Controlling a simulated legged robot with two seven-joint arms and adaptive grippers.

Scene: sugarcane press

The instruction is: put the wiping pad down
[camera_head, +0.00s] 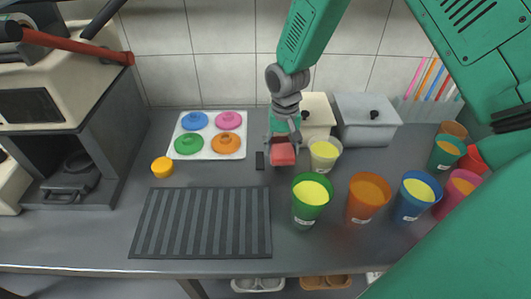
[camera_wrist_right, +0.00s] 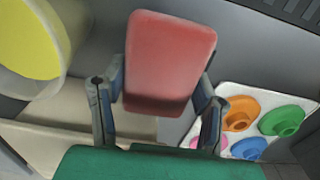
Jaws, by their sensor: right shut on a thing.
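The wiping pad (camera_head: 283,154) is a red block held in my right gripper (camera_head: 284,140), above the counter near the back middle. In the right wrist view the pad (camera_wrist_right: 170,62) sits between the two fingers of the right gripper (camera_wrist_right: 158,88), which are shut on its sides. Whether the pad touches the counter cannot be told. My left gripper is not in the head view.
A pale cup (camera_head: 324,155) stands close right of the pad. Green (camera_head: 309,200), orange (camera_head: 368,198) and blue (camera_head: 414,196) cups stand in front and right. A white tray of coloured lids (camera_head: 208,154) lies left. A ridged dark mat (camera_head: 202,222) lies front left. Lidded boxes (camera_head: 366,121) stand behind.

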